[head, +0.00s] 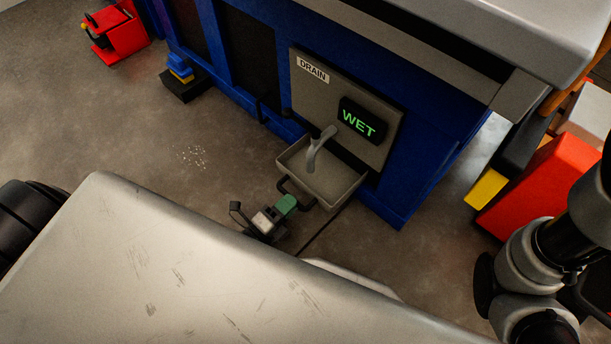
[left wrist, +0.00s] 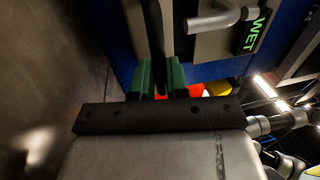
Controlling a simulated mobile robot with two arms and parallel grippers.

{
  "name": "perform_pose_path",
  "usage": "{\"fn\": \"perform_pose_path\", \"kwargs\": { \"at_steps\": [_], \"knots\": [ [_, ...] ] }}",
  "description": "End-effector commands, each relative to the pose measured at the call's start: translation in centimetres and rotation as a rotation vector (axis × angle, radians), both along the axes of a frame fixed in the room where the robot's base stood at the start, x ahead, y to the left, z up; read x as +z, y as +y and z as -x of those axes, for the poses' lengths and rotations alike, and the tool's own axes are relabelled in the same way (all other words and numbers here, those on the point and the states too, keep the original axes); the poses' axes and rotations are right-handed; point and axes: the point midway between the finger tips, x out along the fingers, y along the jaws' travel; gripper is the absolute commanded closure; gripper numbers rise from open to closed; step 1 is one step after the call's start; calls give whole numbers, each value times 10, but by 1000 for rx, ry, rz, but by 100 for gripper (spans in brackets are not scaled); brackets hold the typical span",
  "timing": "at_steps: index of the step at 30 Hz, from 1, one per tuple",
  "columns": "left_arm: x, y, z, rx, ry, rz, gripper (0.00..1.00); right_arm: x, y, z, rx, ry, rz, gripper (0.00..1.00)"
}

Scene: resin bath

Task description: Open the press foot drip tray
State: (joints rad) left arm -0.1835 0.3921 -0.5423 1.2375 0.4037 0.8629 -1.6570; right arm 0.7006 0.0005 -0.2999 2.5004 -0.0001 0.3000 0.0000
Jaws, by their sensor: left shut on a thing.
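The grey drip tray (head: 345,196) is a shallow open box. It juts out from the blue press foot, below the panel marked DRAIN, and its inside looks empty. A dark bar handle (head: 300,203) is on its front side. My left gripper (head: 287,203) has green fingers and is shut on the handle. In the left wrist view the dark handle bar (left wrist: 155,45) runs between the green fingers of my left gripper (left wrist: 160,80). The gripper hides part of the handle. My right arm shows at the right edge, but its gripper is not in view.
A grey spout (head: 316,148) hangs over the tray. A display (head: 357,123) reads WET in green. A red box (head: 535,185) stands on the right, and a red machine (head: 117,35) at the far left.

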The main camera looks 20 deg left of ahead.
Motion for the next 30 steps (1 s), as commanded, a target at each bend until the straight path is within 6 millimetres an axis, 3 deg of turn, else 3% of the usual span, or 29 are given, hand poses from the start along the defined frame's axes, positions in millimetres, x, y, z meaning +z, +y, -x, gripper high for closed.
{"fn": "perform_pose_path", "kwargs": {
  "at_steps": [6, 19, 20, 24, 30],
  "knots": [
    [1, 9, 25, 1, 2, 0, 100, 12, 0, 0, 0, 0, 0, 57],
    [-1, 11, 29, 1, 0, 0, 100, 13, 0, 0, 0, 1, 0, 57],
    [-1, 11, 29, 1, 0, 0, 81, 13, 0, 0, 0, 1, 0, 57],
    [-1, 11, 29, 1, 0, 0, 60, 13, 0, 0, 0, 1, 0, 57],
    [0, 11, 29, 1, -1, 1, 60, 13, 0, 0, 0, 1, 0, 57]
  ]
}}
